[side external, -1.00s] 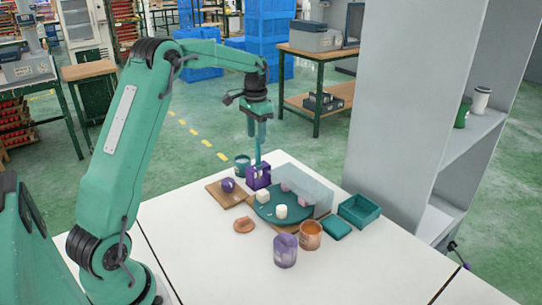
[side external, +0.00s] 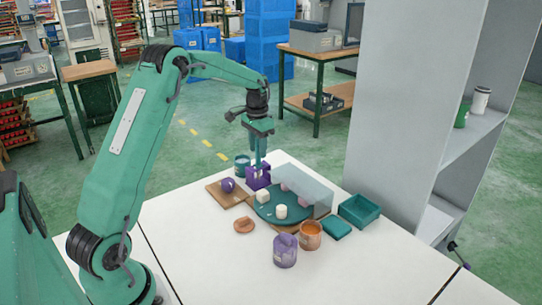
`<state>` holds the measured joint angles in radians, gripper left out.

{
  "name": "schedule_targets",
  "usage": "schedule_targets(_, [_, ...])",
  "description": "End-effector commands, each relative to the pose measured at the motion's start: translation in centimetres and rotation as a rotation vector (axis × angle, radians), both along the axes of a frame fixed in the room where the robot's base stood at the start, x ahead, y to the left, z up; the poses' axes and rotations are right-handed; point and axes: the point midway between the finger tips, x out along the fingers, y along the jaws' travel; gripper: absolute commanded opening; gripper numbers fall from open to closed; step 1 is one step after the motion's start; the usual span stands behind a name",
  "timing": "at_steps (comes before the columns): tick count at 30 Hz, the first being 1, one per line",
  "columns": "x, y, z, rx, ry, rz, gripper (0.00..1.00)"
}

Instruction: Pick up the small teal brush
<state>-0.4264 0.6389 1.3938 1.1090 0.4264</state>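The small teal brush (side external: 257,160) stands upright in a purple holder (side external: 258,176) at the far part of the white table. Only a short piece of its handle shows above the holder. My gripper (side external: 258,150) points down directly over the holder, with its fingertips at the height of the handle. The fingers overlap the brush in this view, and both are teal. I cannot tell whether the fingers touch it or how far apart they are.
A teal round tray (side external: 268,214) with pale blocks lies in front of the holder, beside a clear panel (side external: 310,192). A wooden board (side external: 222,197) with a purple ball is at left. Purple (side external: 285,251) and orange (side external: 311,236) jars stand nearer. The table's front is clear.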

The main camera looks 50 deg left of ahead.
Motion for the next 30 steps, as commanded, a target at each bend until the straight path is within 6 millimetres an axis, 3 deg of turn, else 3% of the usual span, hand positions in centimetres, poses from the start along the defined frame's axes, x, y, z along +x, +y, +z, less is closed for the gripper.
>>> schedule_targets(5, [0.0, 0.0, 0.0, 0.0, 0.0, 0.0, 0.4])
schedule_targets(11, [0.0, 0.0, 0.0, 0.0, 0.0, 0.0, 0.03])
schedule_targets(12, [0.0, 0.0, 0.0, 0.0, 0.0, 0.0, 0.0])
schedule_targets(23, [0.0, 0.0, 0.2, 0.0, -0.001, 0.0, 0.0])
schedule_targets(30, [0.1, 0.0, 2.1, 0.001, -0.003, 0.0, 0.0])
